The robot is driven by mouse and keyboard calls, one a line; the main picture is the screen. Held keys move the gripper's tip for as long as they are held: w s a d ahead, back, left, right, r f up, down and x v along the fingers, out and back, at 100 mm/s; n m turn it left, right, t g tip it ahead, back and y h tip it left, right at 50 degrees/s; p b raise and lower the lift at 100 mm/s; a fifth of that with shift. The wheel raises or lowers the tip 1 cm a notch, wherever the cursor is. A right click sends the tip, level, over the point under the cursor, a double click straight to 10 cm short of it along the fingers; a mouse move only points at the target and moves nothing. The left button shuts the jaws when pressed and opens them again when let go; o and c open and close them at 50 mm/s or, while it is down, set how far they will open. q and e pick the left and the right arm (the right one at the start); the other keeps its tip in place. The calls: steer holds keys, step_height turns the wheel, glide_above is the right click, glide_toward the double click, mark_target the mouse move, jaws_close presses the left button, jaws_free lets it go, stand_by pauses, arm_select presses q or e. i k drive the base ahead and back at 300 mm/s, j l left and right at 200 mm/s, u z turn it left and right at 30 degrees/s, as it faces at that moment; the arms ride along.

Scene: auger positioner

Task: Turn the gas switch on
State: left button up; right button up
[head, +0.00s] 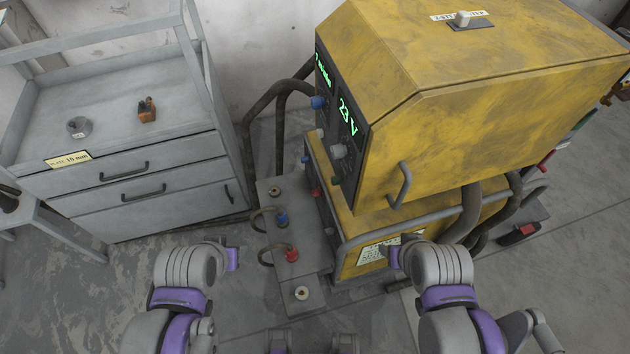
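A large yellow machine (480,60) stands at right of centre. A pale toggle (464,18) sits on a dark plate on its top, beside a white label with upside-down lettering. I cannot read a gas marking on it. The dark front panel carries green readouts, one showing 23 V (347,115), with a blue knob (318,102) and a light knob (339,151). My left gripper (233,259) is low, left of the grey floor box. My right gripper (392,256) is low, before the machine's lower yellow part. Both are apart from the toggle, and their finger openings are unclear.
A grey drawer cabinet (140,175) stands at left, with a small orange-brown item (147,110) and a grey ring-like piece (78,127) on top. A grey box (290,265) with red and blue connectors sits on the floor. Dark hoses and a grey rail surround the machine.

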mark_target(336, 180)
steer(key=j+z, duration=0.1)
steer(key=j, duration=0.65)
steer(key=k+j+z, duration=0.1)
steer(key=j, duration=0.6)
